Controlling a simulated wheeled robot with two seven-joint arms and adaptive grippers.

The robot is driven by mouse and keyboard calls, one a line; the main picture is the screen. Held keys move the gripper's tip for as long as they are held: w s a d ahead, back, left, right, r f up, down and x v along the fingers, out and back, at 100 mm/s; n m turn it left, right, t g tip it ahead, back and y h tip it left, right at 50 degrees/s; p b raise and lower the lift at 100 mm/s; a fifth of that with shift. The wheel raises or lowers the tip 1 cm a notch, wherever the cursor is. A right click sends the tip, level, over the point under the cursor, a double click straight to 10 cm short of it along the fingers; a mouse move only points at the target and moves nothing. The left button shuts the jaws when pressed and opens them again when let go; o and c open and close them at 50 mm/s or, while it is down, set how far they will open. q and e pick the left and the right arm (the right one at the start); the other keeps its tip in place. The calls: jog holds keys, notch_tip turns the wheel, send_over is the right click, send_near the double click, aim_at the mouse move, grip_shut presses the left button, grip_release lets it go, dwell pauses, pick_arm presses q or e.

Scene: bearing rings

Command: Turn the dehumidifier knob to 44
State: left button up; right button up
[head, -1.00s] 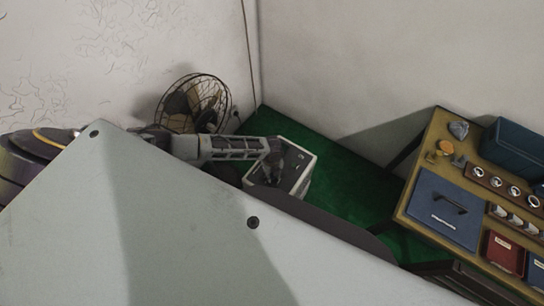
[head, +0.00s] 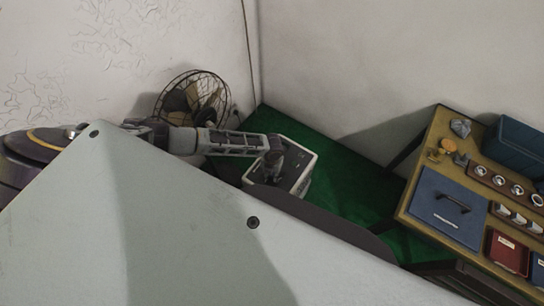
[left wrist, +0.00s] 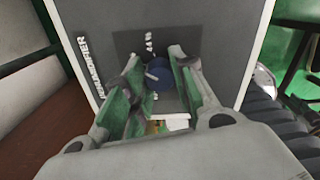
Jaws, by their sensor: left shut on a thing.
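The dehumidifier (head: 303,169) is a white-edged box with a grey top, standing on the green surface in the head view. The blue round knob (left wrist: 158,74) sits on that face between the fingers of my left gripper (left wrist: 156,60). The fingers are shut on the knob. In the head view my left gripper (head: 271,174) reaches down over the box's top and hides the knob. The knob's setting cannot be read. My right gripper is not in view.
A wire-cage fan (head: 193,98) stands behind my left arm. A green surface (head: 345,190) is clear right of the box. A large pale panel covers the foreground.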

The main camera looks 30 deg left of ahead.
pick_arm(q)
jog(key=m, duration=0.3)
jog(key=shift+m+b, duration=0.3)
jog(key=shift+b, duration=0.05)
jog(key=shift+m, duration=1.2)
jog(key=shift+m+b, duration=0.45)
jog(key=shift+m, duration=0.85)
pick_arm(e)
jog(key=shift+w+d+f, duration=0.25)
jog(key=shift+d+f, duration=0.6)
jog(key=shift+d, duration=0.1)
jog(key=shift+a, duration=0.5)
pick_arm(q)
jog(key=o, duration=1.1)
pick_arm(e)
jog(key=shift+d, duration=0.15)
pick_arm(q)
jog(key=shift+r, duration=0.1)
jog(key=shift+r, duration=5.9)
